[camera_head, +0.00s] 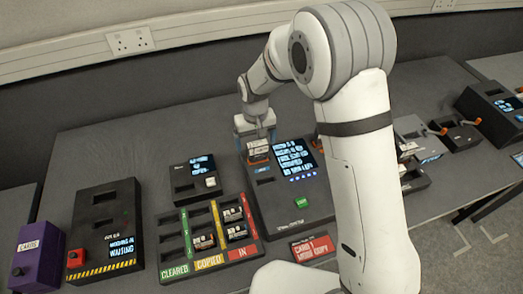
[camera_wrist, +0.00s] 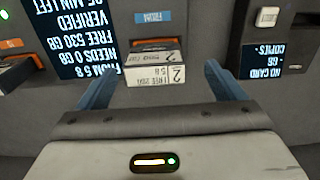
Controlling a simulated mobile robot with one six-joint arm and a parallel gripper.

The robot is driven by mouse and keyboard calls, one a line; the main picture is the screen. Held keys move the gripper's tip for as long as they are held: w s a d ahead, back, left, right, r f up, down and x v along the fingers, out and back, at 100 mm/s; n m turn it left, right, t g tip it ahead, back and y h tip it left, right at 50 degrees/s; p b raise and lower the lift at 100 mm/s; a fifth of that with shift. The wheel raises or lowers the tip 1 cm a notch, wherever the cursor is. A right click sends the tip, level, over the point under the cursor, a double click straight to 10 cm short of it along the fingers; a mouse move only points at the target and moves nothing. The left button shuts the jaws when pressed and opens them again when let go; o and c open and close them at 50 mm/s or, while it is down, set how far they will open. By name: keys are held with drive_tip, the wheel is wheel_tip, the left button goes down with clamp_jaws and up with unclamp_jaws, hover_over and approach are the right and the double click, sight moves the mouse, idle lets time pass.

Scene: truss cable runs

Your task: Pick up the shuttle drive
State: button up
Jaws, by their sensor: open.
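A drive with a white label marked 2 (camera_wrist: 155,73) sits at a slot in a dark console (camera_wrist: 200,45), under a blue tag, with some orange behind the label. It looks like the shuttle drive, and it also shows in the head view (camera_head: 258,152). My gripper (camera_wrist: 162,72) is open, with its blue fingers on either side of the drive and gaps between. In the head view my gripper (camera_head: 255,130) is over the upper left of the console. I cannot tell whether the fingers reach the drive's depth.
The console's lit screen (camera_head: 293,158) is right of the drive. A smaller screened box (camera_head: 195,178) stands to its left. In front is a card rack (camera_head: 205,238) with several cards. A black box (camera_head: 106,235) and a purple box (camera_head: 38,255) stand at left.

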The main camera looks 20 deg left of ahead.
sight(258, 153)
drive_tip(key=f+b, duration=0.1)
drive_tip(key=f, duration=0.1)
drive_tip(key=f+b, duration=0.1)
drive_tip(key=f, duration=0.1)
drive_tip(key=f+b, duration=0.1)
drive_tip(key=f, duration=0.2)
drive_tip(key=shift+w+d, duration=0.15)
drive_tip(key=shift+w, duration=0.25)
drive_tip(key=shift+c, duration=0.3)
drive_tip(key=c, duration=1.2)
